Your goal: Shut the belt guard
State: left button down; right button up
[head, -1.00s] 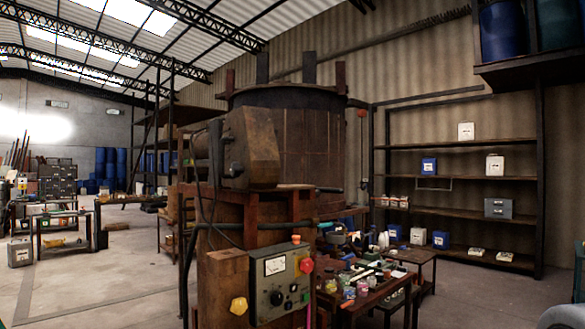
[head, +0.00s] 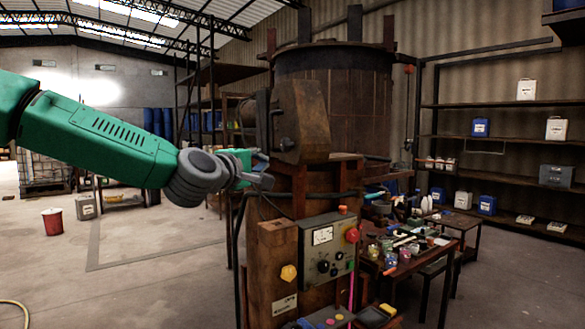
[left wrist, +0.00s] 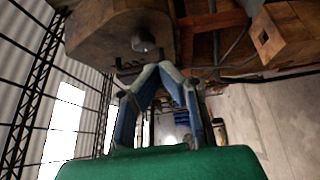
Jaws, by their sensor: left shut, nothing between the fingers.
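The belt guard appears to be the brown, rusty, angular housing (head: 303,118) high on the vat's stand in the head view. A dark round knob (head: 286,144) sits on its near face. In the left wrist view the housing (left wrist: 95,35) fills the upper left, with a rounded knob (left wrist: 145,42) on its underside edge. My left gripper (head: 262,178) is shut and empty, just below and left of the housing. In the left wrist view its fingertips (left wrist: 160,70) meet close under the knob; I cannot tell whether they touch. My right gripper is not in view.
The big vat (head: 335,95) stands behind the housing. Below is a control box (head: 328,250) with a red button and a dial. A cluttered table (head: 410,262) stands to the right, shelves (head: 500,138) behind. A red bucket (head: 52,221) stands on open floor at left.

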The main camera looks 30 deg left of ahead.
aim_at(298, 157)
pick_arm(q)
jog(key=w, duration=1)
jog(key=shift+a+f, duration=0.1)
jog(key=shift+a, duration=0.05)
jog(key=shift+w+d, duration=0.15)
jog(key=shift+d, duration=0.6)
jog(key=shift+d+r, duration=0.2)
jog(key=shift+d, duration=0.2)
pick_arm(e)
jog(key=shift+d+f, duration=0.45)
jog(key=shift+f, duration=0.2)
